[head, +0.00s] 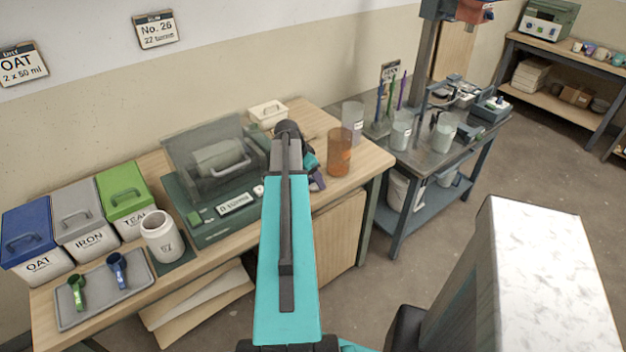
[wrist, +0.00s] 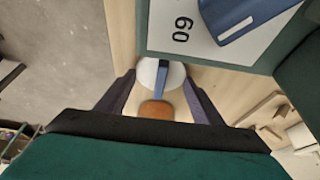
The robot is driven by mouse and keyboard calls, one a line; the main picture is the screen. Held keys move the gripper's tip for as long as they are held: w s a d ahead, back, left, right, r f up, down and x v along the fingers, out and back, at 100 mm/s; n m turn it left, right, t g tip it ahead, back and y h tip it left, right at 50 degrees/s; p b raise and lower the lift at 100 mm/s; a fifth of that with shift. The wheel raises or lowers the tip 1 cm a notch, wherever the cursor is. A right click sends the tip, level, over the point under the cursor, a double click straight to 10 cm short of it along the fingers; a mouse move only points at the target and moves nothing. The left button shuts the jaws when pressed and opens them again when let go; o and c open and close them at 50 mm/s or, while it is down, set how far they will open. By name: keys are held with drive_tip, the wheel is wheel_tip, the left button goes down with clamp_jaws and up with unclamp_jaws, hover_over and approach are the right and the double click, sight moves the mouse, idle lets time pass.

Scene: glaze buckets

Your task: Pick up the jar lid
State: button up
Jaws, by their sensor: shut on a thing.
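The jar lid (wrist: 148,72) shows in the wrist view as a pale round disc crossed by a blue bar. My gripper (wrist: 160,76) has its two dark purple fingers closed against the disc's sides. A small orange-brown shape lies just below the disc in that view; I cannot tell what it is. In the head view my gripper (head: 317,179) is over the right part of the wooden bench, and my arm hides the lid. An open white jar (head: 160,245) stands on a dark mat at the left.
An orange tumbler (head: 339,158) stands just right of my gripper. A green device with a clear cover (head: 205,160) is to its left. Lidded bins (head: 85,215) and a grey tray with scoops (head: 97,310) fill the left end. A metal cart (head: 430,150) stands at right.

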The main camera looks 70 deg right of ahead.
drive_tip(key=shift+r, duration=0.15)
wheel_tip(320, 180, up, 10)
drive_tip(key=b, duration=0.2)
drive_tip(key=shift+f, duration=0.2)
drive_tip(key=shift+r, duration=0.1)
idle(0.7)
wheel_tip(320, 180, up, 6)
drive_tip(key=p, duration=0.3)
idle(0.8)
drive_tip(key=shift+p, duration=0.3)
